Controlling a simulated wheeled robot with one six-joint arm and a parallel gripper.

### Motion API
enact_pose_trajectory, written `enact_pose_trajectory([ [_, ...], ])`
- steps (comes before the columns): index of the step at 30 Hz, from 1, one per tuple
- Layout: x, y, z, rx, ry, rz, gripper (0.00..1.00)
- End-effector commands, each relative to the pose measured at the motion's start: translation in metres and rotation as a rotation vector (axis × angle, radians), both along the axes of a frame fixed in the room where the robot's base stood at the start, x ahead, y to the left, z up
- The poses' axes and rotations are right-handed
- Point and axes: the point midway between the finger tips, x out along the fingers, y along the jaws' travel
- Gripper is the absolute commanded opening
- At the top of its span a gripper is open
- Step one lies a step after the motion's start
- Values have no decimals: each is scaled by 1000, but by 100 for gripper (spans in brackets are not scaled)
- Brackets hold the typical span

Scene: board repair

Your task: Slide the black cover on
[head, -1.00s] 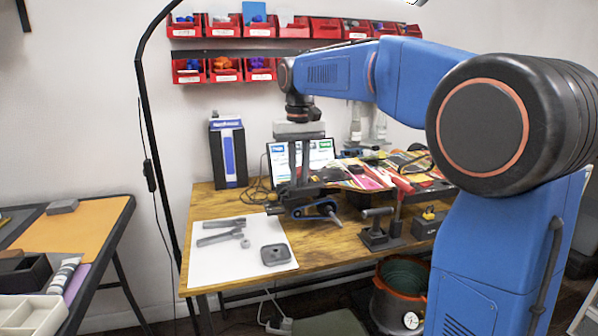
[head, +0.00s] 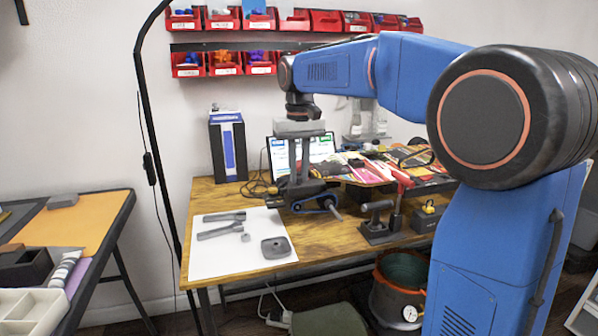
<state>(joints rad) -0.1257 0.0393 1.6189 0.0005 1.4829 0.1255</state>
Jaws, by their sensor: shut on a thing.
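My gripper (head: 302,178) points down over the back of the wooden table. It is shut on a dark, flat piece (head: 303,188), which looks like the black cover; the fingers hide part of it. The piece is just above or against a unit with a blue belt loop (head: 316,204) and a light rod at its right end. I cannot tell whether they touch.
A white sheet (head: 215,262) at the left holds grey wrenches (head: 222,228), a small nut (head: 246,238) and a dark square plate (head: 275,248). A dark clamp-like fixture (head: 378,228) stands right of the gripper. A laptop (head: 320,150) and colourful clutter are behind.

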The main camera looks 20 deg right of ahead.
Motion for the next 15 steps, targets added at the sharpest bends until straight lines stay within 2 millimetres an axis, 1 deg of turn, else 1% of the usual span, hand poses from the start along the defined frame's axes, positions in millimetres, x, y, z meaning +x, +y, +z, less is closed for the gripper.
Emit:
enact_pose_trajectory([
  [8, 0, 0, -1, 0, 0, 0, 0],
  [15, 0, 0, -9, 0, 0, 0, 0],
])
